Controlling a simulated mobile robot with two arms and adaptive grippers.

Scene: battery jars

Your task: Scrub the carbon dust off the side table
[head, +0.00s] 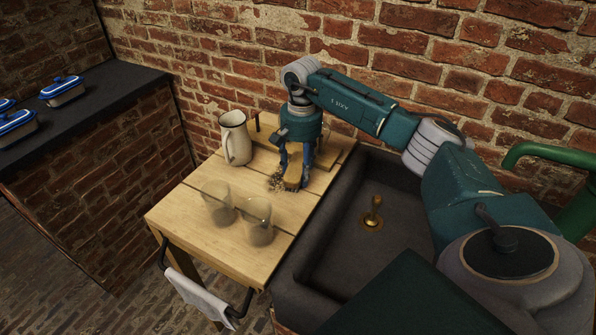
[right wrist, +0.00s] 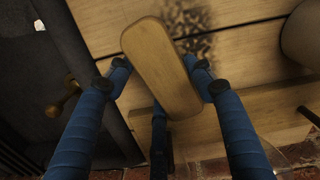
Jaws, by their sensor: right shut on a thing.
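The side table (head: 178,222) is pale wood planks and stands left of the dark sink. A patch of dark carbon dust (head: 275,183) lies on it toward the back; the patch also shows in the right wrist view (right wrist: 192,22). My right gripper (head: 294,172) is over the table, its blue fingers pointing down. It is shut on a wooden-backed brush (head: 294,177), which fills the middle of the right wrist view (right wrist: 160,65). The brush is right beside the dust and seems to overlap its edge. Its bristles are mostly hidden. My left gripper is not in view.
A white enamel jug (head: 235,138) stands left of the gripper. Two clear glass jars (head: 218,203) stand at the table's front. A towel (head: 200,298) hangs on the front rail. The sink (head: 345,235) with a brass plug (head: 373,215) is to the right.

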